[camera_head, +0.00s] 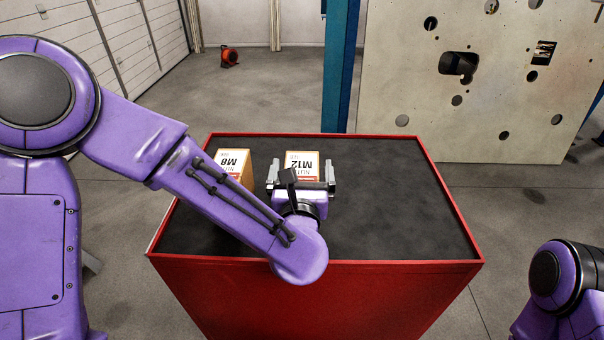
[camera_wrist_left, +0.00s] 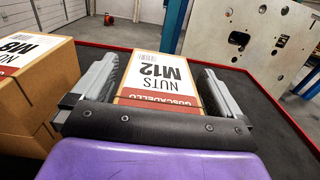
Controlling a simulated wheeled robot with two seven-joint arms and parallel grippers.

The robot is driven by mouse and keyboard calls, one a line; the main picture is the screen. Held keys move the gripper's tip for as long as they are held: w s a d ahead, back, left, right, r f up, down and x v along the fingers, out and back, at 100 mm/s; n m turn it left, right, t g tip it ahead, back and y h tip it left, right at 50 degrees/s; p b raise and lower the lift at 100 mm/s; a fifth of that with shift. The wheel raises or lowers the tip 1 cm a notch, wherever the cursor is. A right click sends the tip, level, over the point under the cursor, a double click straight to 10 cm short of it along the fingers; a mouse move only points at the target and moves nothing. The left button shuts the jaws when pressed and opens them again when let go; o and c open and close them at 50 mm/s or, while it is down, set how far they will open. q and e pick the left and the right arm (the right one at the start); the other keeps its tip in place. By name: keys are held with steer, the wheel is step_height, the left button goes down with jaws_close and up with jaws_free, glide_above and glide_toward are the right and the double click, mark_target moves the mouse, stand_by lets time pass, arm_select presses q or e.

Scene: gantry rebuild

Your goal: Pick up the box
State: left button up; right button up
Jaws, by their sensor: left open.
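My left gripper (camera_head: 301,172) is open, with one finger on each side of the M12 box. In the left wrist view the M12 box (camera_wrist_left: 157,80) lies between the fingers, and the M8 box (camera_wrist_left: 32,90) is left of them. The gripper's crossbar hides the lower part of the M12 box. I cannot tell whether the fingers touch it. My right gripper is out of view.
The cabinet top right of the boxes (camera_head: 400,210) is clear, with a raised red rim around it. Behind stand a blue post (camera_head: 340,70) and a large pale panel with holes (camera_head: 480,110). A small orange object (camera_head: 229,57) is on the far floor.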

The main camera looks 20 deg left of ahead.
arm_select(q)
steer(key=c, duration=1.3)
steer(key=shift+r, duration=0.1)
steer(key=shift+c, duration=0.2)
